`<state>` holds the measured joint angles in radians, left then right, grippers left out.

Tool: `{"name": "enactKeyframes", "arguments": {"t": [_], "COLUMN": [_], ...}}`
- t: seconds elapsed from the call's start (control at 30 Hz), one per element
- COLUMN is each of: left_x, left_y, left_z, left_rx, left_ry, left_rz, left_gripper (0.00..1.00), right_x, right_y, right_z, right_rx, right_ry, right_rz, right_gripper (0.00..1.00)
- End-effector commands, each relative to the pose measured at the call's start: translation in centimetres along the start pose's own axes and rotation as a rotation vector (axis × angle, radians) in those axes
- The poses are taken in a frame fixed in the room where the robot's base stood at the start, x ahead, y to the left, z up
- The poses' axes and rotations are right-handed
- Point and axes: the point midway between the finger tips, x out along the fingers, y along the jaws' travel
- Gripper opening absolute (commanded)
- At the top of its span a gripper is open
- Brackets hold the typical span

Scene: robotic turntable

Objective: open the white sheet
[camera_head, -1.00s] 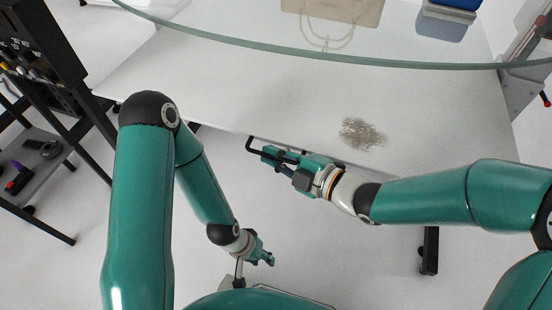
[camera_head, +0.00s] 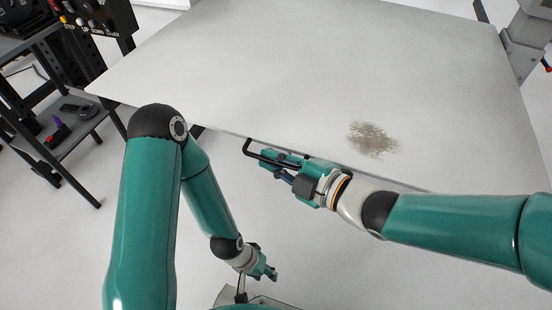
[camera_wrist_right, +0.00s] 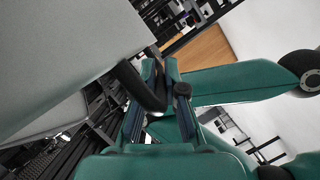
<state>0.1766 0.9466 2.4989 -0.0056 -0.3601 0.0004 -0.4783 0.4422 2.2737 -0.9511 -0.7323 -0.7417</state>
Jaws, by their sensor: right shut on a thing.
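The white sheet (camera_head: 270,75) is a large flat panel with a grey-brown speckled patch (camera_head: 372,139) near its front edge. A black bar handle (camera_head: 252,150) is at that front edge. My right gripper (camera_head: 277,163) is shut on the handle, just below the edge. The right wrist view shows the dark handle (camera_wrist_right: 140,87) between my right gripper's fingers (camera_wrist_right: 157,105), with the sheet (camera_wrist_right: 65,50) at upper left. My left gripper (camera_head: 268,272) hangs low, apart from the sheet; its finger opening is too small to tell.
A black control box (camera_head: 100,22) with buttons stands at upper left. Below it is a dark shelf (camera_head: 75,125) with small tools. A grey structure (camera_head: 528,45) stands at the right edge. Pale floor (camera_head: 85,225) is clear at lower left.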

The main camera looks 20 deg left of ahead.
Motion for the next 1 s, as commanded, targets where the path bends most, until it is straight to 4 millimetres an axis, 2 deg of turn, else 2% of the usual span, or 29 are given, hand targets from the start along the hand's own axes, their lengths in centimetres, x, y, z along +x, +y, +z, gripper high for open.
{"name": "enactKeyframes", "arguments": {"t": [0.03,0.4,0.43,0.57,0.87,1.0], "left_x": [0.15,0.14,0.14,0.14,0.09,0.06], "left_y": [-0.05,-0.05,-0.05,-0.05,-0.03,-0.02], "left_z": [-0.03,-0.02,-0.02,-0.02,-0.01,-0.01], "left_rx": [0.0,0.0,0.0,0.0,0.0,0.0], "left_ry": [0.001,0.001,0.001,0.0,0.0,0.0], "left_rz": [0.0,0.0,0.0,0.0,0.0,0.0], "left_gripper": [0.4,0.4,0.4,0.4,0.4,0.4], "right_x": [0.0,-0.07,-0.08,-0.09,-0.18,-0.95], "right_y": [-0.5,-0.48,-0.48,-0.39,-0.15,-0.01], "right_z": [0.02,-0.02,-0.01,-0.01,-0.02,0.04], "right_rx": [0.001,0.002,0.002,0.002,0.001,0.001], "right_ry": [-0.002,-0.003,-0.003,-0.003,-0.003,-0.004], "right_rz": [-0.01,-0.009,-0.009,-0.007,-0.001,0.002], "right_gripper": [0.0,0.0,0.13,0.35,0.35,0.35]}}
